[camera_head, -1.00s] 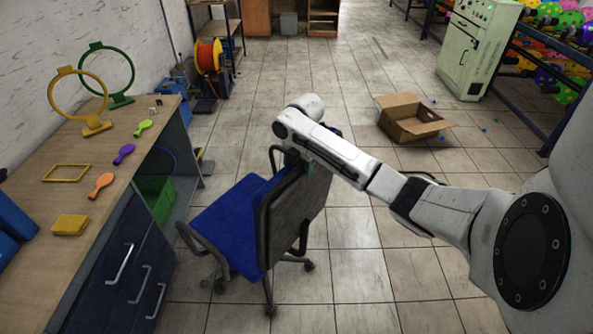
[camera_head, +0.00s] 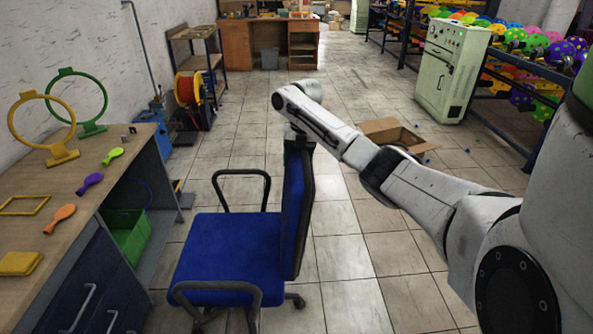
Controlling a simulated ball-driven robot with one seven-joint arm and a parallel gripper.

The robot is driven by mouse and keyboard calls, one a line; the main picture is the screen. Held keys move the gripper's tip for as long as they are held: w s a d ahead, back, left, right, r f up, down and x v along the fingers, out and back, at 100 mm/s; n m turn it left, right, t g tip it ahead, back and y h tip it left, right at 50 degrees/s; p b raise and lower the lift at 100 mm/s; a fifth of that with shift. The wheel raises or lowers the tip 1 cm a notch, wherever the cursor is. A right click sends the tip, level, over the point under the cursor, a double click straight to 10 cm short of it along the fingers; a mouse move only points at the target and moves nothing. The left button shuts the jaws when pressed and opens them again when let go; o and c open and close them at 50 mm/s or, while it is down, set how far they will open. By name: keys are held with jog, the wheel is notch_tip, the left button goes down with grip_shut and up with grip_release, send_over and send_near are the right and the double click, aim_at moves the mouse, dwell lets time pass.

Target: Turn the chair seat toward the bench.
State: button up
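The blue chair (camera_head: 228,246) stands on the tiles right of the bench, its seat opening to the left toward the bench. Its backrest (camera_head: 292,217) is on the right side of the seat, seen nearly edge-on. The workbench (camera_head: 62,205) runs along the left wall, with a wooden top and dark blue drawers. My gripper (camera_head: 296,143) is at the top of the backrest, pointing down, mostly hidden behind my wrist. I cannot see its fingers clearly or tell whether they grip the backrest.
An open cardboard box (camera_head: 395,135) lies on the floor beyond my arm. Floor between chair and far desk (camera_head: 268,42) is mostly clear.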

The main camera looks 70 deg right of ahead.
jog(key=shift+w+d+b, duration=0.2)
jog(key=shift+d+b, duration=0.1)
jog(key=shift+d, duration=0.25)
jog(key=o, duration=1.4)
jog(key=r, duration=0.7)
jog(key=s+r, duration=0.1)
jog(key=r, duration=0.2)
jog(key=shift+d+r+b, duration=0.2)
jog(key=shift+r+b, duration=0.1)
jog(key=shift+r, duration=0.1)
